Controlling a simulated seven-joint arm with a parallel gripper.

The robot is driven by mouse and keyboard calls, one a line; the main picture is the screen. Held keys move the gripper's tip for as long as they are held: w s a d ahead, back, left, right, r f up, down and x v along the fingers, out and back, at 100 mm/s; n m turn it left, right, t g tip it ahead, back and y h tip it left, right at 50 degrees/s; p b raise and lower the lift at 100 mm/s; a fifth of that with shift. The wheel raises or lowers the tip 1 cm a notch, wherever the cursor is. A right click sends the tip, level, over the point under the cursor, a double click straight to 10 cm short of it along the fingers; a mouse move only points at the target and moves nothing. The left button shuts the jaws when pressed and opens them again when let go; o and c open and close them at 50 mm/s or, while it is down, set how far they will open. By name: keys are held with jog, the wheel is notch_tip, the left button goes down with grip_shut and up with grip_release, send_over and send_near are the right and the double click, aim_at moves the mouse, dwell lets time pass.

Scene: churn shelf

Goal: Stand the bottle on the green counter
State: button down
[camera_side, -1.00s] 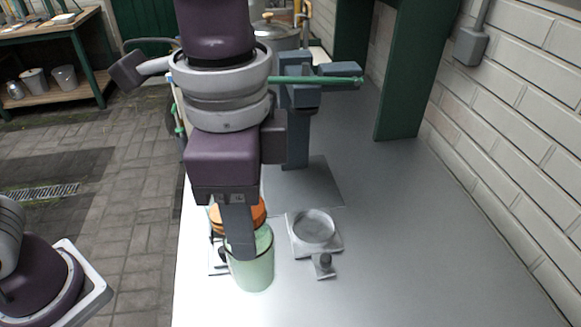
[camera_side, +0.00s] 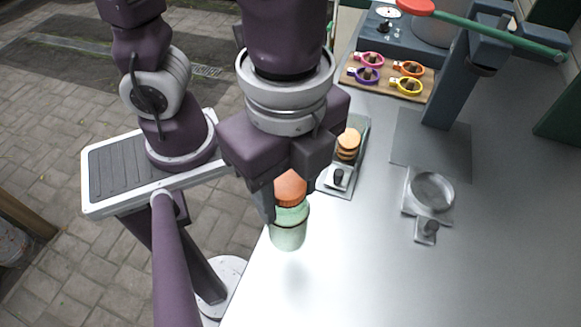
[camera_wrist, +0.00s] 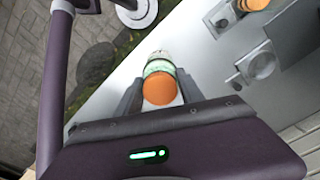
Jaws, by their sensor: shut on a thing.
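The bottle is pale green with an orange cap. My gripper (camera_side: 287,207) is shut around its upper part in the side view. The bottle body (camera_side: 289,232) hangs upright below the fingers, by the left edge of the pale grey counter (camera_side: 370,270). I cannot tell whether its base touches the surface. In the wrist view the orange cap (camera_wrist: 160,89) and green bottle (camera_wrist: 158,66) sit between the two fingers of my gripper (camera_wrist: 159,82). No clearly green counter top shows; the work surface looks grey.
A tray with stacked orange discs (camera_side: 348,143) stands behind the bottle. To the right is a round grey dish on a plate (camera_side: 432,190). A board of coloured rings (camera_side: 392,78) and a stand with a green lever (camera_side: 500,38) are further back. The front counter is clear.

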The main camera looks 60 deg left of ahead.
aim_at(288, 220)
jog(key=shift+f, duration=2.65)
jog(key=shift+f, duration=0.55)
jog(key=shift+f, duration=0.65)
jog(key=c, duration=0.7)
grip_release()
